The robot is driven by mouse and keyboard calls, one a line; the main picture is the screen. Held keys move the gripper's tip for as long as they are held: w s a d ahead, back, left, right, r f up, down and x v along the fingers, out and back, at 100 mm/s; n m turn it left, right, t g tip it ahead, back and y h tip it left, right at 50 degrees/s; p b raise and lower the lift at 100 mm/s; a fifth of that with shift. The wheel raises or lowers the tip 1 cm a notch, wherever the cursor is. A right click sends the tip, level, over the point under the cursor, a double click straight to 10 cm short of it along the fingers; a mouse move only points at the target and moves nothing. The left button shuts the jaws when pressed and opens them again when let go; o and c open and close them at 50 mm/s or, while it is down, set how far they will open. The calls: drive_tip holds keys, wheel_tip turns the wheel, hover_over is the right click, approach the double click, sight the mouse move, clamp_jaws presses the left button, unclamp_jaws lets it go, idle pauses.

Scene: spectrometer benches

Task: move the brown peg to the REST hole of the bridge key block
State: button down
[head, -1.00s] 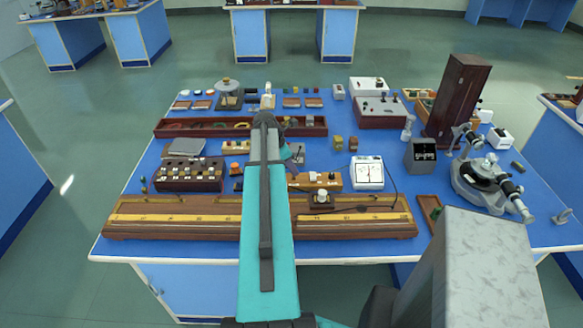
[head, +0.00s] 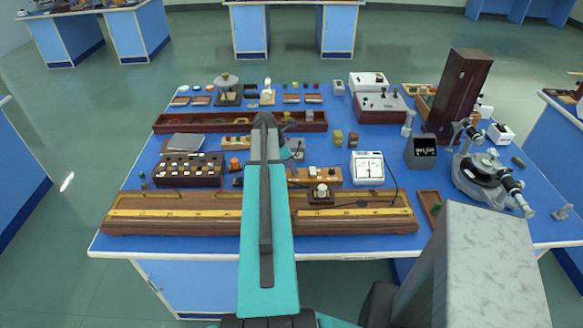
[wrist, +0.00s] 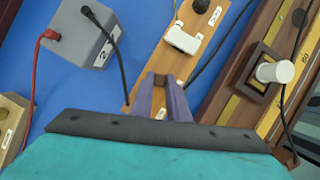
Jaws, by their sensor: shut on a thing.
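The brown peg (wrist: 160,80) is between the tips of my gripper (wrist: 160,90) in the wrist view, and the purple fingers are shut on it. The bridge key block (wrist: 196,62) is a long light-wood strip with a black knob and a white part. The peg is over the near end of this block. I cannot tell whether it is in a hole or above it. The label lettering is too small to read. In the head view the block (head: 331,174) lies partly behind my arm, which hides my gripper and the peg.
A grey box (wrist: 82,35) with red and black leads stands left of the block in the wrist view. A slider with a white knob (wrist: 276,72) sits on the long wooden bridge (head: 160,225). A black cable runs between block and bridge. A white meter (head: 367,168) stands to the right.

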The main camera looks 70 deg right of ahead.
drive_tip(key=c, duration=1.6)
unclamp_jaws()
drive_tip(key=shift+r, duration=0.1)
drive_tip(key=shift+b+v, duration=1.7)
drive_tip(key=shift+v, duration=5.15)
drive_tip(key=shift+a, duration=0.1)
